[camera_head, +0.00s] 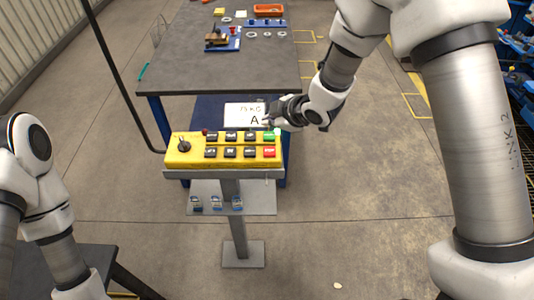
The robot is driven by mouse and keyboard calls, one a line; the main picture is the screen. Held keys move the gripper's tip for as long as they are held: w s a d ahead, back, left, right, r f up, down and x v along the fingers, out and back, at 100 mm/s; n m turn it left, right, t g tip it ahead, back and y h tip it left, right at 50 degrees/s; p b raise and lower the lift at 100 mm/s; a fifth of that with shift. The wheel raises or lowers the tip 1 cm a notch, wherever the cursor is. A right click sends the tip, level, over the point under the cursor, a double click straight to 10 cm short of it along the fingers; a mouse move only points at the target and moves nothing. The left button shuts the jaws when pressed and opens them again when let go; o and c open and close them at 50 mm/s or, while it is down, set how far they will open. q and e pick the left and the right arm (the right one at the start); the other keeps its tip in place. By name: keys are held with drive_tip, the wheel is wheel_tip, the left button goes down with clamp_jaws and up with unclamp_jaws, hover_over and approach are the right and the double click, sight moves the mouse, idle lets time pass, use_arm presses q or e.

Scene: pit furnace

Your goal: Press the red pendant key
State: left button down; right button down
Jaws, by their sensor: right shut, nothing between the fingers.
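The yellow pendant box (196,160) stands on a grey post in the middle of the view. It carries two rows of keys, mostly black, and a black knob (184,146) at its left. The red key (269,153) is at the right end of the lower row, just below a green key (268,136). My right gripper (270,119) is shut and empty. Its tips show just above the green key, in front of a white card; whether they touch the pendant I cannot tell. My left arm shows at the lower left, but its gripper is out of view.
A dark table (190,75) stands behind the pendant, with an orange tray (268,10) and blue fixtures at its far end. A white card (243,113) stands behind the box. A grey shelf (258,201) with small padlock-like items is below. Floor at right is clear.

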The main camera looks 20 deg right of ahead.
sight(271, 152)
drive_tip(key=f+b, duration=0.2)
drive_tip(key=f, duration=0.1)
drive_tip(key=f+b, duration=0.5)
drive_tip(key=f, duration=0.1)
drive_tip(key=shift+w+d, duration=0.1)
drive_tip(key=shift+d, duration=0.2)
idle(1.3)
drive_tip(key=shift+f+b, duration=0.4)
drive_tip(key=shift+b, duration=0.15)
drive_tip(key=shift+f+b, duration=0.35)
drive_tip(key=shift+f, duration=0.1)
idle(0.3)
idle(0.4)
drive_tip(key=shift+r+p, duration=0.75)
drive_tip(key=shift+r, duration=0.15)
